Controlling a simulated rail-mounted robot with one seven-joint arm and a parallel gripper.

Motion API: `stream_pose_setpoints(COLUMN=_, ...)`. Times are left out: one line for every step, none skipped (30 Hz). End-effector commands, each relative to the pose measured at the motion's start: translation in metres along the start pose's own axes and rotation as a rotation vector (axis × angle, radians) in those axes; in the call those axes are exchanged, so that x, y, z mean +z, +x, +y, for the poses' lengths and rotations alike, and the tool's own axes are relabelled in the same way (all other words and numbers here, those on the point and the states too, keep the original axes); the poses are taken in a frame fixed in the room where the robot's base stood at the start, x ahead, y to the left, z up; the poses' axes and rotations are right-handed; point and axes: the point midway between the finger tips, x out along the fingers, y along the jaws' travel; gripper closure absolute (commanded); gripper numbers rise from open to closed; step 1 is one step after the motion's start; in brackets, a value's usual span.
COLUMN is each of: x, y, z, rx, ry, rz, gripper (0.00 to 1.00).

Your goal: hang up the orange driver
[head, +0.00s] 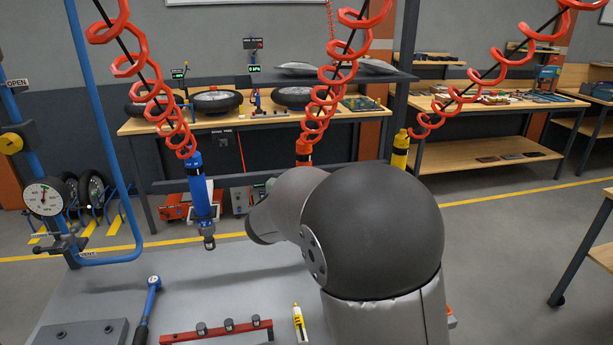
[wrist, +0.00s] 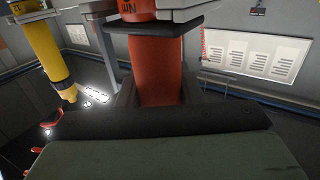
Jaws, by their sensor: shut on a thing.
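The orange driver (wrist: 160,70) stands roughly upright in the middle of the wrist view, with a dark collar around its upper part. My gripper (wrist: 157,92) is shut on its body, one finger on each side. The driver's lower end is hidden behind the gripper's palm. Grey bracket arms (wrist: 187,12) show on both sides of the driver near the collar; I cannot tell whether they bear it. In the head view the orange driver's top (head: 304,148) shows below a red coiled hose. My arm hides the rest of it and my gripper there.
A blue driver (head: 200,195) hangs from a coiled hose at left. A yellow driver (head: 400,150) hangs to the right of the orange one, and at left in the wrist view (wrist: 45,50). The grey worktop (head: 230,285) below holds a torque wrench (head: 150,300), a red rail (head: 215,330) and a yellow marker (head: 299,322).

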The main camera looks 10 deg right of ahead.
Motion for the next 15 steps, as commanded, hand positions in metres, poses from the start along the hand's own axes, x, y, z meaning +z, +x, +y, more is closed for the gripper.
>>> stream_pose_setpoints(x=-0.0003, y=0.0002, z=0.0, rx=0.0, ry=0.001, rz=0.002, gripper=1.0)
stream_pose_setpoints(x=0.0, y=0.0002, z=0.0, rx=0.0, ry=0.001, rz=0.003, gripper=1.0)
stream_pose_setpoints(x=0.0005, y=0.0002, z=0.0, rx=0.0, ry=0.001, rz=0.003, gripper=1.0)
stream_pose_setpoints(x=0.0009, y=0.0002, z=0.0001, rx=0.0, ry=0.001, rz=0.003, gripper=1.0)
stream_pose_setpoints(x=0.0012, y=0.0002, z=0.0001, rx=0.0, ry=0.001, rz=0.003, gripper=1.0)
stream_pose_setpoints(x=0.0016, y=0.0002, z=0.0001, rx=0.0, ry=0.001, rz=0.003, gripper=1.0)
stream_pose_setpoints(x=0.002, y=0.0002, z=0.0001, rx=0.0, ry=0.001, rz=0.003, gripper=1.0)
stream_pose_setpoints(x=0.0023, y=0.0002, z=0.0001, rx=0.0, ry=0.001, rz=0.003, gripper=1.0)
stream_pose_setpoints(x=0.0028, y=0.0002, z=0.0001, rx=0.0, ry=0.001, rz=0.003, gripper=1.0)
stream_pose_setpoints(x=0.0031, y=0.0002, z=0.0001, rx=0.0, ry=0.001, rz=0.003, gripper=1.0)
stream_pose_setpoints(x=0.0035, y=0.0002, z=0.0001, rx=0.0, ry=0.001, rz=0.003, gripper=1.0)
stream_pose_setpoints(x=0.0039, y=0.0002, z=0.0001, rx=0.0, ry=0.001, rz=0.003, gripper=1.0)
stream_pose_setpoints(x=0.0042, y=0.0003, z=0.0001, rx=0.0, ry=0.001, rz=0.003, gripper=1.0)
stream_pose_setpoints(x=0.0046, y=0.0003, z=0.0001, rx=0.0, ry=0.001, rz=0.003, gripper=1.0)
stream_pose_setpoints(x=0.004, y=0.0003, z=0.0001, rx=0.0, ry=0.001, rz=0.003, gripper=0.56)
